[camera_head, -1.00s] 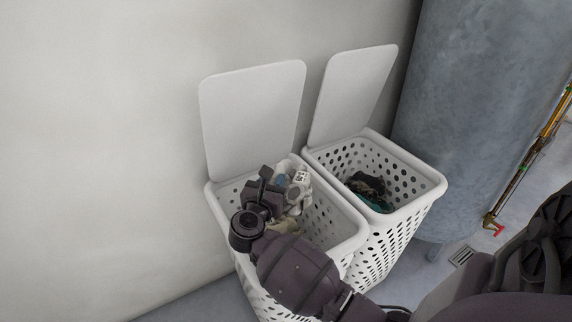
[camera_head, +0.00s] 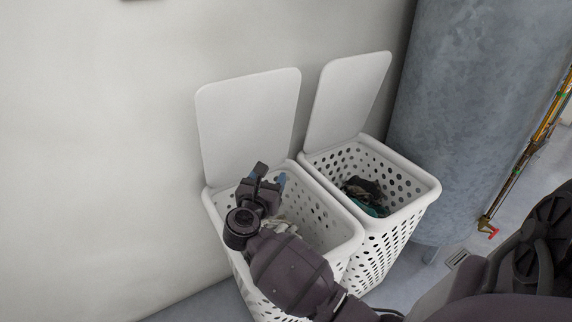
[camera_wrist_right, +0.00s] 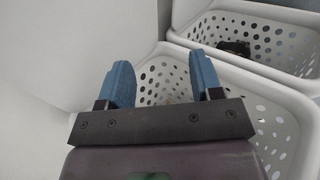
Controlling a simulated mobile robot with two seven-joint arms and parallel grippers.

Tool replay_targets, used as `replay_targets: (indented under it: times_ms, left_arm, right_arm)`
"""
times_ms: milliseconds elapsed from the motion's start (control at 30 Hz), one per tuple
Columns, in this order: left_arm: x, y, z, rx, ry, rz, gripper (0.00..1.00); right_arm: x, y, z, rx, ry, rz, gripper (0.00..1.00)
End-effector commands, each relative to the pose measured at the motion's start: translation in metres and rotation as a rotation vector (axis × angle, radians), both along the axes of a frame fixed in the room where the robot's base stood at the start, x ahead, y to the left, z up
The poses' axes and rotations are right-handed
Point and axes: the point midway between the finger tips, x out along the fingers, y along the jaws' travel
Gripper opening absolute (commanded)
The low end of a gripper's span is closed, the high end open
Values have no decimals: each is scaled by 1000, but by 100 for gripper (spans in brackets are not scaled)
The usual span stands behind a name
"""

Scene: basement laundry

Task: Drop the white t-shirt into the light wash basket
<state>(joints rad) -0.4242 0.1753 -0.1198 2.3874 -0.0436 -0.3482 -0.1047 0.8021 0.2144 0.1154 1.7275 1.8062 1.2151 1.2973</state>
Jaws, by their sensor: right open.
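The white t-shirt (camera_head: 284,227) lies low inside the left white basket (camera_head: 345,243), mostly hidden by my right arm and the basket wall. My right gripper (camera_head: 270,179) is open and empty above this basket's opening. In the right wrist view its two blue fingers stand wide apart (camera_wrist_right: 163,82), with the left basket's rim (camera_wrist_right: 235,72) behind them. The pictures show no label telling which basket is for light wash. My left gripper is not in view.
A second white basket (camera_head: 401,222) with dark clothes (camera_head: 365,194) stands close on the right. Both lids (camera_head: 248,125) are up by the wall. A large grey tank (camera_head: 470,120) and a pipe with a red valve (camera_head: 488,229) are at the right.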

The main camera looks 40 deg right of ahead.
Motion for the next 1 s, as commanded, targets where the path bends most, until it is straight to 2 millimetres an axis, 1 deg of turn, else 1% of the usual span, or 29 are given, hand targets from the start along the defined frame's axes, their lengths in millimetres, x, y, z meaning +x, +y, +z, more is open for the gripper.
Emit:
replay_targets:
  times_ms: [33,100,500,600,800,900,1000]
  left_arm:
    - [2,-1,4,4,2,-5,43]
    - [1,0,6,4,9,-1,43]
    - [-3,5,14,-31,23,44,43]
    - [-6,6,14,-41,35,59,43]
    - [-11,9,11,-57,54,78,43]
    - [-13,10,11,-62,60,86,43]
    - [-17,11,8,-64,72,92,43]
  right_arm:
    - [1,0,20,3,-14,-1,59]
    - [1,0,35,3,-16,-1,59]
    - [1,0,115,2,-17,-1,59]
    - [0,0,134,3,-16,-1,59]
    - [0,0,163,2,-12,0,59]
    - [0,0,171,1,-8,0,59]
    - [0,0,175,1,-6,0,59]
